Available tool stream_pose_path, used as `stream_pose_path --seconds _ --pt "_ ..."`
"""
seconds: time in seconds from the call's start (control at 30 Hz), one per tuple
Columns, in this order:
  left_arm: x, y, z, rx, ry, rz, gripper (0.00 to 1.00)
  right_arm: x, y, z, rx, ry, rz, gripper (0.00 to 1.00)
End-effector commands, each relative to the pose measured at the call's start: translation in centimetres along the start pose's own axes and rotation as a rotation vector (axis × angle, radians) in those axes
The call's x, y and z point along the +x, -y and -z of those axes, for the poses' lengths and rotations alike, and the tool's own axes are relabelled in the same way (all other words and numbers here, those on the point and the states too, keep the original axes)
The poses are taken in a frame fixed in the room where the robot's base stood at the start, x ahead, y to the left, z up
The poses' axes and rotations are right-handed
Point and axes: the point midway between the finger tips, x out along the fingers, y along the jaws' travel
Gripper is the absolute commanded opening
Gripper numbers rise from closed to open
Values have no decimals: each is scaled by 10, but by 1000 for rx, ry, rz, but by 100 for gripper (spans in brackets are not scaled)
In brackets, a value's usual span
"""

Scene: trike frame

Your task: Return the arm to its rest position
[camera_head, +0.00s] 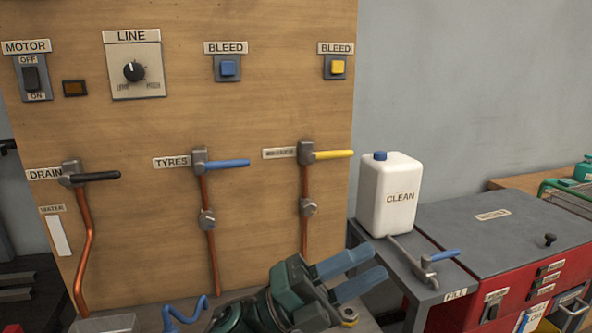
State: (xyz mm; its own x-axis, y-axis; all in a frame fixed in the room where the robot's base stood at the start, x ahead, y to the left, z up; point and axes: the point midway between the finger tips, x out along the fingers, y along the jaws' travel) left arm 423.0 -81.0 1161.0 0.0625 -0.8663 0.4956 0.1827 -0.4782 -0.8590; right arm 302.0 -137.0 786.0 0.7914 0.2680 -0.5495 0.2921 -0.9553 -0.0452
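My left gripper (372,264) is at the bottom middle of the head view, with a dark teal body and two blue fingers pointing right and slightly up. The fingers are apart, with a gap and nothing between them. It is in front of the lower part of the wooden panel (240,115), left of the grey bench. The rest of the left arm is mostly below the picture edge. My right gripper is not in view.
The panel carries black (95,176), blue (228,164) and yellow (335,154) valve levers on copper pipes. Right of the gripper, a white CLEAN jug (388,205) and a blue-handled FILL tap (432,262) sit beside a red cabinet (540,277).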

Motion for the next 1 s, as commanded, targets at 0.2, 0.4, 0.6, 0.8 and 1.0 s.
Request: stream_pose_path --seconds 0.2,0.4,0.6,0.8,1.0 --pt "-102 -44 -36 -454 572 127 36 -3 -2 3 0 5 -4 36" --pt "-227 -112 -13 -858 1094 166 36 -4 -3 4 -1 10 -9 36" --pt "-330 -165 62 -1185 1516 152 36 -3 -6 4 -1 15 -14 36" --pt "-378 -185 121 -1358 1734 131 36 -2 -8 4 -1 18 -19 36" --pt "-386 -188 133 -1394 1778 125 36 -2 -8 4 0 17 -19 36"
